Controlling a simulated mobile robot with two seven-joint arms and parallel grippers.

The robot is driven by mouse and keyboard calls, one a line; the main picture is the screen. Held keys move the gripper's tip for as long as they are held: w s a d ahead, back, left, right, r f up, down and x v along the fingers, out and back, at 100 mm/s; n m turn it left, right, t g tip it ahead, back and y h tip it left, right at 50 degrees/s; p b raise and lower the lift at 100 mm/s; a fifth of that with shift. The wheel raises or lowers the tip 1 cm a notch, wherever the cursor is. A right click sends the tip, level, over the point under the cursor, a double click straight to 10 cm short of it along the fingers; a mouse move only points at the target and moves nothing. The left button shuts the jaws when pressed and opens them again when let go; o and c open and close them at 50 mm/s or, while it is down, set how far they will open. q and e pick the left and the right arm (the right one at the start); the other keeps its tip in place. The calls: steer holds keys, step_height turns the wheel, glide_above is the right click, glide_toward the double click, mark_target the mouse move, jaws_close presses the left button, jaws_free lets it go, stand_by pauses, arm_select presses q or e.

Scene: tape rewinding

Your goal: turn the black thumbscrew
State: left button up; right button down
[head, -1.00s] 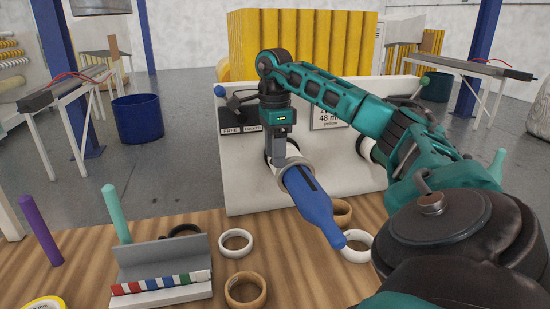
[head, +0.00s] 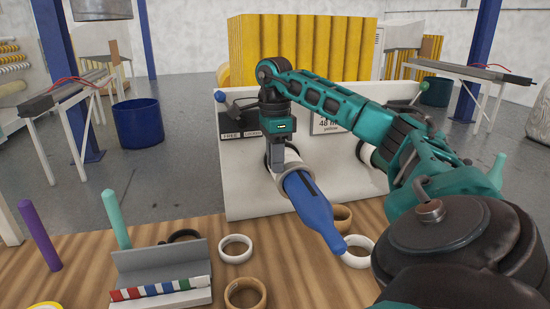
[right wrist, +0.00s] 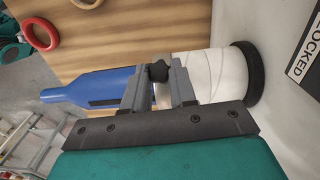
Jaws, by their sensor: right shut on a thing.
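The black thumbscrew (right wrist: 158,71) shows in the right wrist view, between the fingertips of my right gripper (right wrist: 157,84). The gripper is shut on it. The thumbscrew sits beside a blue bottle-shaped piece (right wrist: 88,88) on one side and a white cylinder (right wrist: 212,74) on the other. In the head view my right gripper (head: 277,163) points down at the same spot, and its fingers hide the thumbscrew. The blue piece (head: 313,208) sticks out toward me from the white panel (head: 242,190). My left gripper is in no view.
A sign reading FREE and LOCKED (head: 231,136) is on the panel. On the wooden table are white and tan rings (head: 235,248), a grey holder (head: 160,262) with a coloured strip, a purple peg (head: 40,235) and a mint peg (head: 116,218).

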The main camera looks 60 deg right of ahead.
steer(key=shift+s+f+m+t+h+b, duration=0.2)
steer(key=shift+m+t+h+b, duration=0.35)
steer(key=shift+m+b, duration=0.25)
steer(key=shift+a+r+m+t+h, duration=0.15)
steer(key=shift+m+t+h, duration=0.1)
steer(key=shift+m, duration=0.05)
steer(key=shift+w, duration=0.1)
steer(key=c, duration=0.9)
jaws_free()
steer(key=shift+r, duration=0.1)
step_height(320, 180, up, 13)
steer(key=s+a+p, duration=0.1)
steer(key=p, duration=0.4)
steer(key=shift+s+a+f, duration=0.2)
steer(key=shift+s+a, duration=0.05)
steer(key=shift+a, duration=0.05)
